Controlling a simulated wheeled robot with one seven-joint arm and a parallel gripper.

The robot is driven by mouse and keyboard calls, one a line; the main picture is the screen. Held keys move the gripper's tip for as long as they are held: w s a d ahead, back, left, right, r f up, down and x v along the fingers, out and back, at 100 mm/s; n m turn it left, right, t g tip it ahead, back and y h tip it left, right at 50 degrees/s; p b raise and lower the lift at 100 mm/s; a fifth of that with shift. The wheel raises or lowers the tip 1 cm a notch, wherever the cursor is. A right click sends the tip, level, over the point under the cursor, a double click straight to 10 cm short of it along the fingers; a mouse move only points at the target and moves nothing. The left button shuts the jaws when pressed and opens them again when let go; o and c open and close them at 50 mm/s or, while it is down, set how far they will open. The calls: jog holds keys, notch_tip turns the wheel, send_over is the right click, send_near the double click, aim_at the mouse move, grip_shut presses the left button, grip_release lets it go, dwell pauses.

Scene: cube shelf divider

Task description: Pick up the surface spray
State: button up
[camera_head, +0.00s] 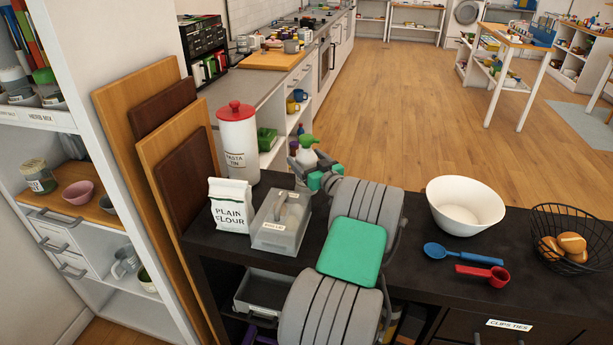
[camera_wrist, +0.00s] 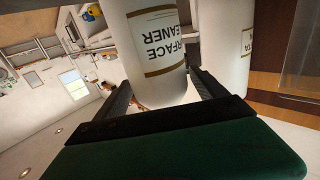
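The surface spray (camera_head: 307,157) is a white bottle with a green trigger head. It stands upright at the back of the dark counter in the head view, its lower part hidden by my arm. In the wrist view, which is turned over, the spray bottle (camera_wrist: 158,55) with its "surface cleaner" label fills the space between the fingers. My gripper (camera_head: 315,163) is at the bottle with one finger on each side. In the wrist view my gripper (camera_wrist: 165,85) looks open around the bottle, with a narrow gap at the right finger; contact at the left finger is unclear.
A pasta tin (camera_head: 238,150) with a red lid stands left of the spray. A white bowl (camera_head: 465,208), blue spoon (camera_head: 462,255), red scoop (camera_head: 484,275) and wire basket (camera_head: 570,235) lie right.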

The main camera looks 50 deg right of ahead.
grip_shut()
dwell(0.7)
